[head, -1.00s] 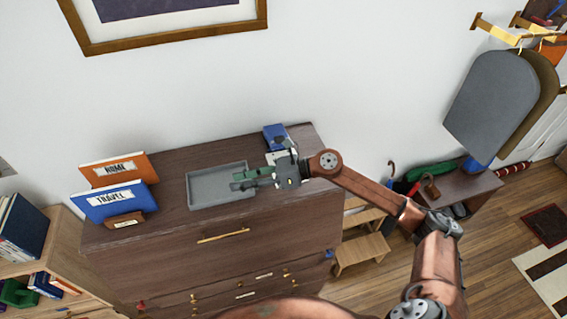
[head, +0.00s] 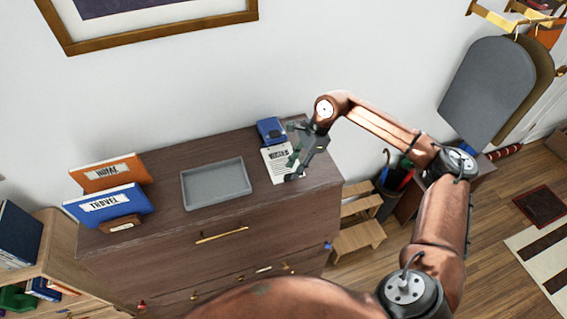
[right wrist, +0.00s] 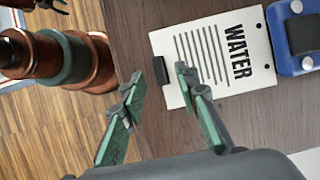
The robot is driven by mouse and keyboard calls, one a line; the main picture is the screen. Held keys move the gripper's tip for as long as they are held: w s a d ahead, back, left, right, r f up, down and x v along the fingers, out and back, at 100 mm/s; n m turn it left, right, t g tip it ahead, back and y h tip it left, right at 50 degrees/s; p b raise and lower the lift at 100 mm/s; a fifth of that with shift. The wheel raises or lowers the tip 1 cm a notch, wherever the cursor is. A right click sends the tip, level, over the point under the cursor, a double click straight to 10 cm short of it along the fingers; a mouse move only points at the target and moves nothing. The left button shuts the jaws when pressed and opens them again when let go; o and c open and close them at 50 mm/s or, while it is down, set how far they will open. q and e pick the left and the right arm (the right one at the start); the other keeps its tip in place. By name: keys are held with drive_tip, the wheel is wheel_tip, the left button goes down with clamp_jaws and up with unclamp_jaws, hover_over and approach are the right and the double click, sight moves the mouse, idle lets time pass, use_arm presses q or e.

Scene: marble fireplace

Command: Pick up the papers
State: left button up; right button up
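The papers (head: 279,163) are white sheets headed "WATER", lying on the right part of the dark dresser top. In the right wrist view the papers (right wrist: 212,62) lie flat, with lines of print and a small black clip-like piece at their lower edge. My right gripper (head: 297,162) is just right of and above them, partly covering their right side. In the right wrist view my right gripper (right wrist: 158,83) is open and empty, one green-padded fingertip over the papers' edge, the other beside it over the dresser's edge. My left gripper cannot be made out.
A blue hole punch (head: 270,130) touches or nearly touches the papers' far edge. An empty grey tray (head: 216,203) lies left of them. Orange (head: 100,175) and blue (head: 90,208) folders stand farther left. A wooden step stool (head: 358,238) stands right of the dresser.

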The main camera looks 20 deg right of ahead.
drive_tip(key=shift+x, duration=1.3)
drive_tip(key=shift+c, duration=0.4)
clamp_jaws()
